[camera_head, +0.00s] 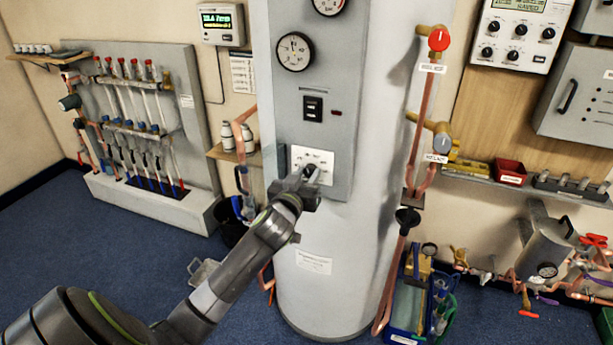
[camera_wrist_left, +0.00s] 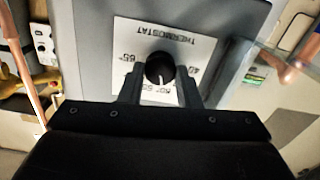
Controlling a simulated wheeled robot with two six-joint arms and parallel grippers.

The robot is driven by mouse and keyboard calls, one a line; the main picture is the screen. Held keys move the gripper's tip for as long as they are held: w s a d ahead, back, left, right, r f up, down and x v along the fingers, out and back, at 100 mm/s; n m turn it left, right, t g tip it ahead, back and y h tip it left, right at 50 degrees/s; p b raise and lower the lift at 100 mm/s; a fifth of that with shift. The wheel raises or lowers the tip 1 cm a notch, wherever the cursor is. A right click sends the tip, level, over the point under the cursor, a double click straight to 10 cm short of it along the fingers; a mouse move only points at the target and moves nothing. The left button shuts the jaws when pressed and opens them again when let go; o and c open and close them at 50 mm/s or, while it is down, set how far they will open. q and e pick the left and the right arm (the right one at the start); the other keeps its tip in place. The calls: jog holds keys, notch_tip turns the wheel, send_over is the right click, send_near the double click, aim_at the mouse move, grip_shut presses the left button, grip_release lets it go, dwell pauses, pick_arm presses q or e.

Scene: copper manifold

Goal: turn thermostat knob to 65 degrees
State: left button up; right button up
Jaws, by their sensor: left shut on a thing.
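The thermostat plate (camera_head: 318,156) is a white label on the grey panel of the tank, and my left gripper (camera_head: 310,173) reaches its lower part. In the left wrist view the plate (camera_wrist_left: 135,36) appears upside down. The black knob (camera_wrist_left: 159,66) sits between the fingers of my left gripper (camera_wrist_left: 160,76), which is shut on it. The knob's white mark points toward the bottom of that view, near partly hidden numbers. The 65° print lies to the knob's left there, off the mark. My right gripper is not in view.
The grey panel on the white tank (camera_head: 385,180) also carries a round gauge (camera_head: 294,51) and a black switch (camera_head: 313,108) above the plate. Copper pipe with a red valve (camera_head: 438,39) runs at the tank's right. A small shelf (camera_head: 228,153) stands left.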

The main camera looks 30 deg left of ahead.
pick_arm(q)
jog(key=shift+r+m+p, duration=0.15)
jog(key=shift+m+p, duration=0.75)
jog(key=shift+m, duration=0.4)
jog(key=m+p, duration=0.2)
jog(key=m, duration=0.1)
jog(key=shift+d, duration=0.1)
jog(key=m+p, duration=0.1)
jog(key=m, duration=0.3)
jog(key=shift+p, duration=0.4)
jog(key=m+p, duration=0.1)
jog(key=m, duration=0.2)
jog(key=shift+m+p, duration=0.4)
jog(key=m+p, duration=0.2)
jog(key=m, duration=0.2)
jog(key=shift+f, duration=0.2)
jog(key=shift+f+m+p, duration=0.1)
jog(key=shift+m+p, duration=0.45)
jog(key=shift+m, duration=1.45)
jog(key=o, duration=1)
